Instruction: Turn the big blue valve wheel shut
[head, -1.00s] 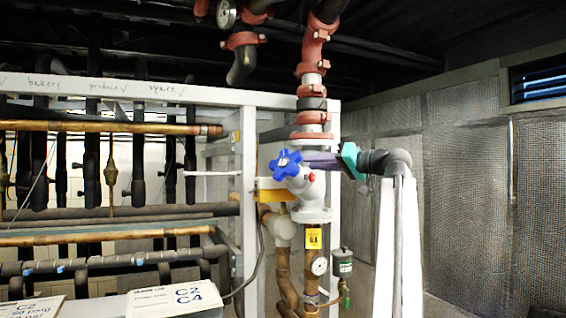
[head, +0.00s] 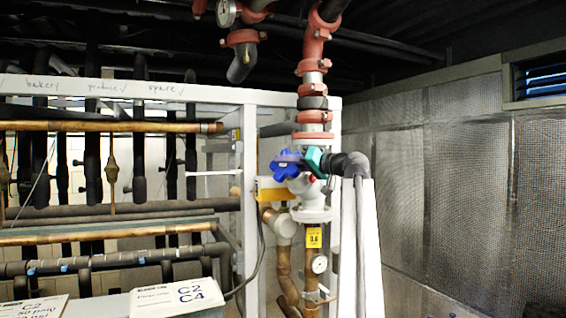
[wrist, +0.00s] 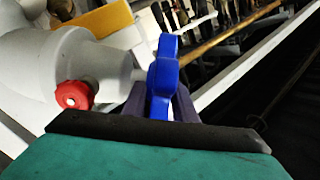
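The blue valve wheel (head: 283,168) has a lobed rim and sits on the left side of a pale valve body (head: 313,192). My gripper (head: 290,158) has come in from the right, with its teal palm close to the wheel and its purple fingers at the wheel's upper right. In the wrist view, the fingers of my gripper (wrist: 160,102) stand on either side of the wheel's edge (wrist: 164,78). They look open, close around the rim; firm contact on both sides cannot be made out. The fingertips are partly hidden by the wheel.
A red knob (wrist: 74,95) sits on the valve body, left of the fingers. Red-coupled pipe (head: 313,70) rises above, and a white frame post (head: 248,200) stands left. The mesh wall side at right is clear.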

